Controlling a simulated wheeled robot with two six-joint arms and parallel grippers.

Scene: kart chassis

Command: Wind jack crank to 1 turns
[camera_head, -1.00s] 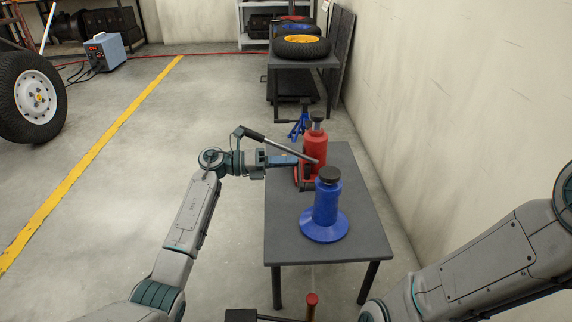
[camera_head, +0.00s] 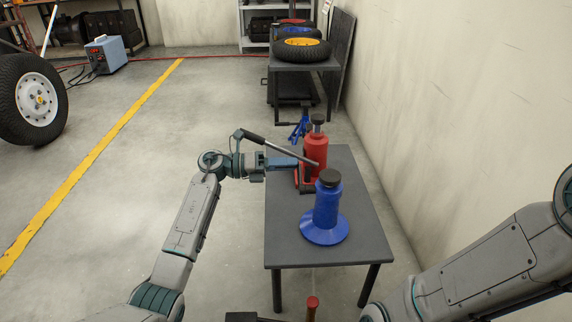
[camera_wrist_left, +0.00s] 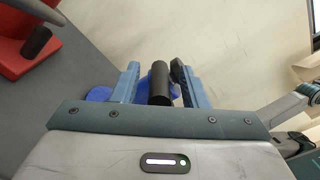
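A red jack (camera_head: 317,147) stands toward the far part of the dark grey table, with a slanting lever (camera_head: 284,149) that has a black grip. My left gripper (camera_head: 296,162) reaches in from the left beside the red jack, below the lever. In the left wrist view, its blue fingers (camera_wrist_left: 160,85) stand apart on either side of a black cylinder (camera_wrist_left: 159,84). A gap shows on the cylinder's left; contact on its right cannot be told. Part of the red jack (camera_wrist_left: 15,52) shows at upper left there. My right gripper is out of view.
A blue jack (camera_head: 326,208) with a black cap stands nearer on the table (camera_head: 365,230). A wall (camera_head: 460,110) runs along the right. A second table with a wheel (camera_head: 301,49) stands behind. The floor left of the table is open.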

